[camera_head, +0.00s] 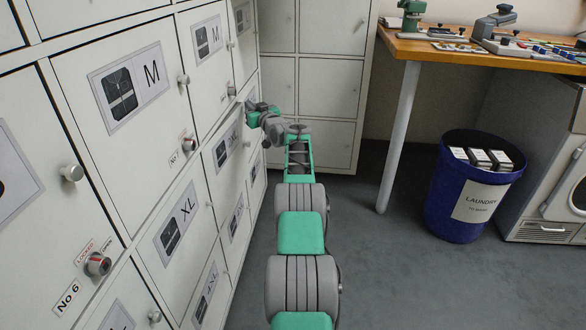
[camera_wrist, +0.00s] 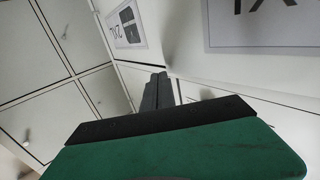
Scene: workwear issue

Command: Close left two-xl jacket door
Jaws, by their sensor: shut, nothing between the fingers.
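A pale locker door with a 2XL jacket label (camera_wrist: 127,25) shows at the upper middle of the wrist view. A panel with an XL label (camera_wrist: 258,18) is close at the right of that view. My gripper (camera_wrist: 160,90) is shut and empty, its dark fingers pointing at the area just below the 2XL label. In the head view my gripper (camera_head: 256,110) is at the locker wall, far along the row. My own wrist partly covers that spot, so contact with the door cannot be made out.
The locker wall on the left has M (camera_head: 124,87) and XL (camera_head: 180,222) doors with protruding knobs. More white cabinets (camera_head: 330,27) stand at the back. A wooden worktable (camera_head: 470,54) and a blue laundry bin (camera_head: 440,205) are at the right. The grey floor between is clear.

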